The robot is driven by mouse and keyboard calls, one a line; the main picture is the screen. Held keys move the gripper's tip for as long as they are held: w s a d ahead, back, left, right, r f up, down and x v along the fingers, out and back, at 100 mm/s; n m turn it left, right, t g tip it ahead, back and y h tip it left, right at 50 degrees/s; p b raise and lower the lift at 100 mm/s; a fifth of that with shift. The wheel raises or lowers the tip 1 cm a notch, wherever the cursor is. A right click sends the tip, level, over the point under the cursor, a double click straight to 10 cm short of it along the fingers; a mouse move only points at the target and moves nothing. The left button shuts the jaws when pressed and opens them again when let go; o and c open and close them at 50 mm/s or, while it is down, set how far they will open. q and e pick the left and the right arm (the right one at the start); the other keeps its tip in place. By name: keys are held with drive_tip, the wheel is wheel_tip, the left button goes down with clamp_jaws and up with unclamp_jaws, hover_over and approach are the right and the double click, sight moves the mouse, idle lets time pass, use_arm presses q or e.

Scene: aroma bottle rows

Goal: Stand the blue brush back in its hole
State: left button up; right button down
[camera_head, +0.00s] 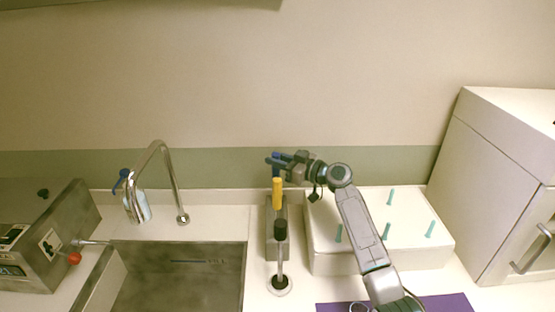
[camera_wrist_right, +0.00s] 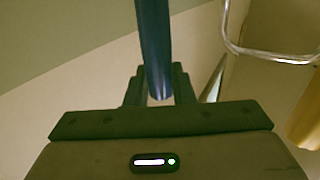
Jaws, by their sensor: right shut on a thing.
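The blue brush (camera_head: 272,160) is held in my right gripper (camera_head: 286,160) in the head view, above the back end of a narrow grey holder (camera_head: 270,245). In the right wrist view the blue brush (camera_wrist_right: 154,45) runs from the top edge down between the dark fingers (camera_wrist_right: 158,85), which are shut on it. A yellow brush (camera_head: 278,193) stands upright at the holder, just below my gripper. The holes in the holder are too small or hidden to make out. My left gripper is not in view.
A black-headed metal stem (camera_head: 281,250) rises in front of the holder. A white box (camera_head: 410,255) with several teal pegs is on the right, a purple mat (camera_head: 450,303) before it. A sink (camera_head: 180,285), tap (camera_head: 165,160) and blue-topped bottle (camera_head: 140,205) are on the left.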

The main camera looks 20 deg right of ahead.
drive_tip(key=shift+f, duration=0.15)
drive_tip(key=c, duration=1.2)
unclamp_jaws()
drive_tip(key=shift+c, duration=0.2)
drive_tip(key=shift+r, duration=0.3)
drive_tip(key=b+v, duration=0.5)
drive_tip(key=v, duration=0.7)
drive_tip(key=shift+f, duration=0.1)
